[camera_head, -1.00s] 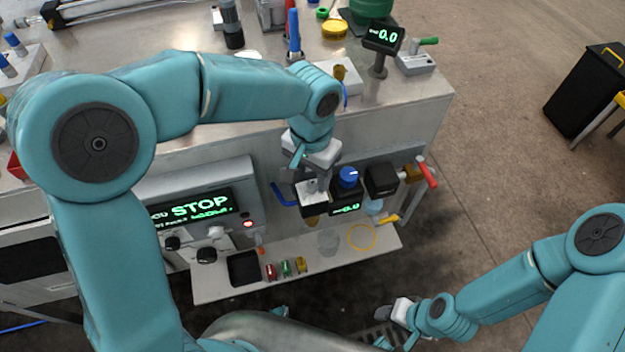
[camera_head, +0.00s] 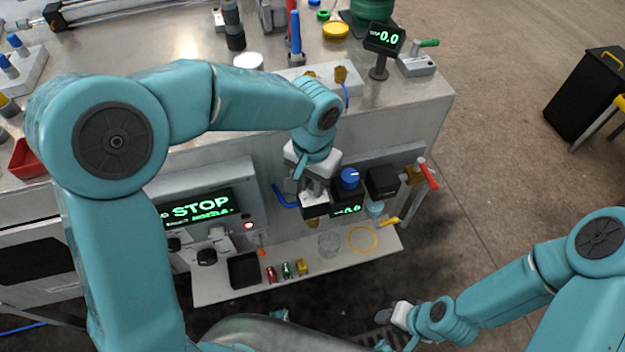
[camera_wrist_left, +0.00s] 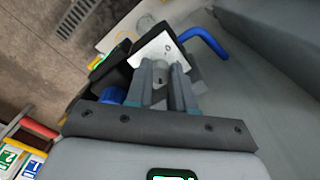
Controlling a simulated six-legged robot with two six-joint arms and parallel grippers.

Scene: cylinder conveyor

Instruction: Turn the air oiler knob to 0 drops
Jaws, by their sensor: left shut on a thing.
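The air oiler is the black unit with a white top plate (camera_head: 313,198) on the front of the bench, with an amber bowl (camera_head: 312,221) below it. My left gripper (camera_head: 314,184) reaches down onto it from above. In the left wrist view my left gripper (camera_wrist_left: 161,92) is shut on a small grey knob (camera_wrist_left: 159,82) in front of the white plate (camera_wrist_left: 158,52). A dark round mark shows on the plate; the knob's exact setting is not readable. My right gripper (camera_head: 392,313) is low in the head view, away from the bench, too small to judge.
A blue knob (camera_head: 349,178) stands close right of the oiler above a small green display (camera_head: 347,210). A blue hose (camera_head: 284,196) lies to its left. A red-handled valve (camera_head: 428,175) is further right. The STOP panel (camera_head: 200,208) is left. A shelf (camera_head: 215,290) runs below.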

